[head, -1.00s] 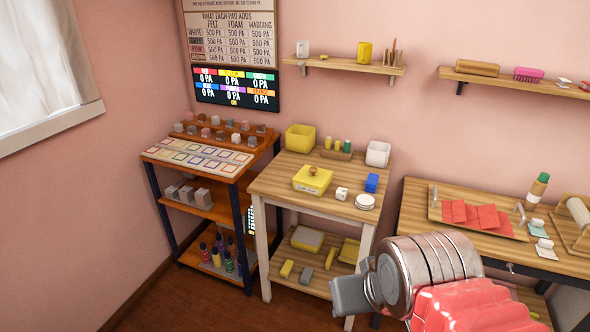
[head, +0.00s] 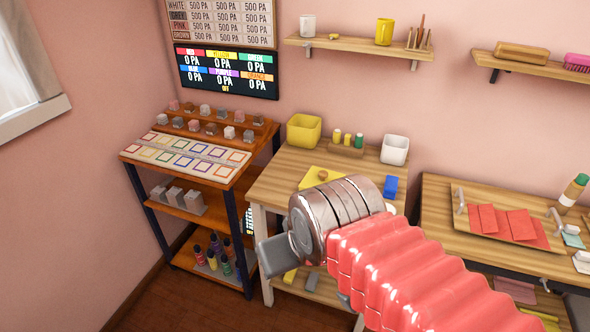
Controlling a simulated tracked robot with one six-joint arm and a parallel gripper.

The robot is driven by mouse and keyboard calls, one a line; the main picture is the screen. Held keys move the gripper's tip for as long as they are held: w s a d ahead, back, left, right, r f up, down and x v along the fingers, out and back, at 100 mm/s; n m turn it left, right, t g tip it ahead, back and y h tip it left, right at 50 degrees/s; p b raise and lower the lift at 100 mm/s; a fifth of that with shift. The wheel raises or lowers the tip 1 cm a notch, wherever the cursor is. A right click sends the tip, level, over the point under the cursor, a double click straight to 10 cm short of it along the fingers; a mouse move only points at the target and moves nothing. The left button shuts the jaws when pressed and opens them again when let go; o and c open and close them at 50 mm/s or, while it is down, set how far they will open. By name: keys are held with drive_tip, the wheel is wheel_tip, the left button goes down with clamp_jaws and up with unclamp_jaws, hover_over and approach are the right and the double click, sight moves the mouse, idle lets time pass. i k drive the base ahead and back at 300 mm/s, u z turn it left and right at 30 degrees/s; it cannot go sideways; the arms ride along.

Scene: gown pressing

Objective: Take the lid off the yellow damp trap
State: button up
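The yellow damp trap's lid (head: 312,177) shows as a flat yellow top with a round brown knob (head: 323,175). It sits on the middle wooden table (head: 266,190), and my arm hides its front and most of its body. My gripper (head: 272,257) shows as a grey piece at the end of my metal wrist, in front of the table and nearer the camera than the trap. Its fingertips cannot be made out, and I cannot see anything held in it.
A yellow bin (head: 304,131), small bottles (head: 347,141), a white bin (head: 394,150) and a blue block (head: 390,187) stand on the table. A shelf rack (head: 189,172) is on the left. A table with a red-clothed tray (head: 500,225) is on the right.

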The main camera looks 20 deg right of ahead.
sight(316, 175)
drive_tip(key=u, duration=0.3)
drive_tip(key=i, duration=1.15)
drive_tip(key=u, duration=0.3)
